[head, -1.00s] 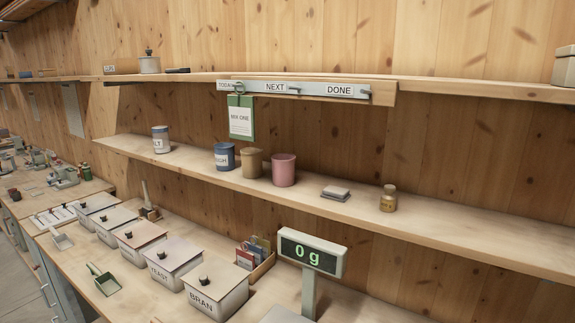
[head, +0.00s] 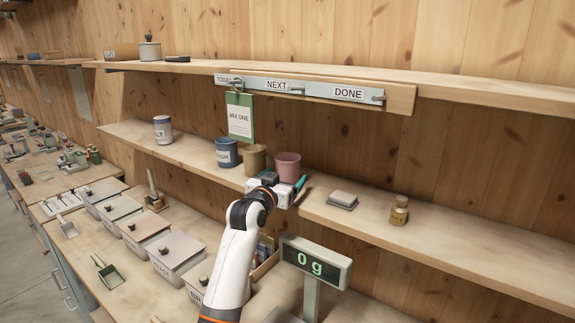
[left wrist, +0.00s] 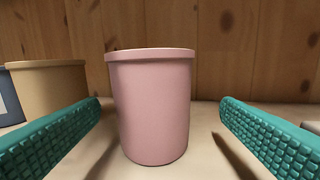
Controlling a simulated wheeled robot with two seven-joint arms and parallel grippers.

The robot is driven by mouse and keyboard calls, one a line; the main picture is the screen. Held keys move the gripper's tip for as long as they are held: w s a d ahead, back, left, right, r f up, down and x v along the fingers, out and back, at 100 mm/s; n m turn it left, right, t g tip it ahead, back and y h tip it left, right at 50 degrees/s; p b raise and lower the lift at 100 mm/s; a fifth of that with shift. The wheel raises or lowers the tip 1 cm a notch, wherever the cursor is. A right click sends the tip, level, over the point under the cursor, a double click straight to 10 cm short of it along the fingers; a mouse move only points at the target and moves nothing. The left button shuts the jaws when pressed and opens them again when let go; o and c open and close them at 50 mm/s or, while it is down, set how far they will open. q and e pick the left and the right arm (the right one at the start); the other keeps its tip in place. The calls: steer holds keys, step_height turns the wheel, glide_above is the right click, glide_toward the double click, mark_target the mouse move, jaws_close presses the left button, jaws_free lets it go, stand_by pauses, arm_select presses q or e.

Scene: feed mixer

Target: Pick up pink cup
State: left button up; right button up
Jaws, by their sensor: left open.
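The pink cup (head: 288,165) stands upright on the middle shelf, next to a tan cup. My left gripper (head: 288,187) is at the shelf's front edge, just in front of the pink cup, and partly covers its lower part. In the left wrist view the pink cup (left wrist: 152,105) stands between the two green fingers, a little left of the middle, with gaps on both sides. The fingers are open and hold nothing. My right gripper is not in view.
The tan cup (head: 256,160) and a blue cup (head: 227,153) stand left of the pink cup. A small grey stack (head: 342,200) and a brass jar (head: 399,210) sit to the right. The scale display (head: 316,262) reads 0 g below. The wooden wall is behind.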

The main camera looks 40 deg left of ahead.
mark_target(289, 171)
arm_select(q)
steer(key=shift+r, duration=0.15)
steer(key=shift+w+a+p, duration=0.2)
steer(key=shift+w+p, duration=0.2)
steer(key=shift+p, duration=0.05)
steer(key=p+x, duration=0.1)
steer(key=x, duration=0.1)
steer(key=p+x, duration=0.1)
steer(key=x, duration=0.2)
steer(key=shift+s+a+p, duration=0.15)
steer(key=shift+a+p, duration=0.15)
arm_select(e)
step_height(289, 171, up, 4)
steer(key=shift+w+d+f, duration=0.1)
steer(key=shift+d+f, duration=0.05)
arm_select(q)
steer(key=shift+f, duration=0.25)
steer(key=c, duration=1)
steer(key=shift+c, duration=0.6)
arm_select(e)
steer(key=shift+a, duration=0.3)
arm_select(q)
steer(key=shift+r, duration=0.1)
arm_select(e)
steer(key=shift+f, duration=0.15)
